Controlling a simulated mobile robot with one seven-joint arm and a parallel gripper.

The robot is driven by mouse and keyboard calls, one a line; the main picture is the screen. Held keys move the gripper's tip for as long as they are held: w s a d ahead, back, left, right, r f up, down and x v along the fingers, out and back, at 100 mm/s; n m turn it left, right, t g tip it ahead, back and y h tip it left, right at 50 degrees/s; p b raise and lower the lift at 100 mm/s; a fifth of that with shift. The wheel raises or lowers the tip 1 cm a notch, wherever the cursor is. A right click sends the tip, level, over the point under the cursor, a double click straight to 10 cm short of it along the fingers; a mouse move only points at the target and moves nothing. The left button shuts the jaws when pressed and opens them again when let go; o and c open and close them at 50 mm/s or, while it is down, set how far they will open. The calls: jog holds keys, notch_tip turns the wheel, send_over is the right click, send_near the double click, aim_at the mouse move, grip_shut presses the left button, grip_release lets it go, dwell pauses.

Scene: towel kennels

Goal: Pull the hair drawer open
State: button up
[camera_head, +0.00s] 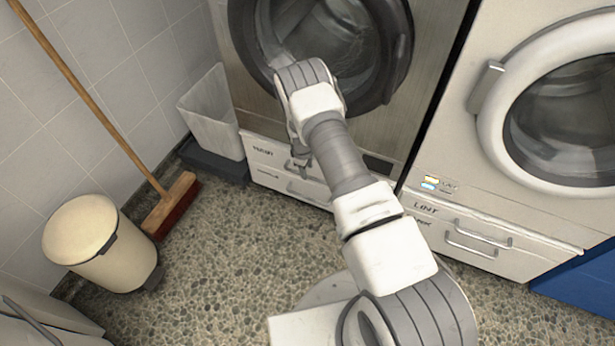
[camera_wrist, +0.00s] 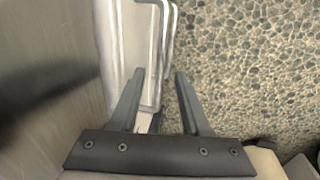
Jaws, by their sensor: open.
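The hair drawer (camera_head: 268,160) is a pale front low on the left machine, with dark lettering that I read as hair. Its metal bar handle (camera_head: 292,166) is partly hidden by my gripper. My gripper (camera_head: 304,164) is at this handle, pointing down, and its fingertips are small in the head view. In the wrist view my gripper (camera_wrist: 159,74) is open, with one dark finger on each side of a silver bar handle (camera_wrist: 155,60). The fingers look apart from the bar. I cannot tell how deep the bar sits between them. The drawer looks shut.
A second handle sits just below on the same machine. The lint drawer (camera_head: 470,235) is on the right machine. A white bin (camera_head: 212,110), a broom (camera_head: 172,205) and a cream pedal bin (camera_head: 95,245) stand to the left. The pebbled floor (camera_head: 245,250) before the drawer is clear.

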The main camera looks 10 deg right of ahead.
jog(key=shift+w+d+f+b, duration=0.15)
jog(key=shift+f+b, duration=0.1)
jog(key=shift+f, duration=0.6)
jog(key=shift+w+f+b, duration=0.1)
jog(key=shift+f+b, duration=0.1)
jog(key=shift+f, duration=0.65)
grip_shut()
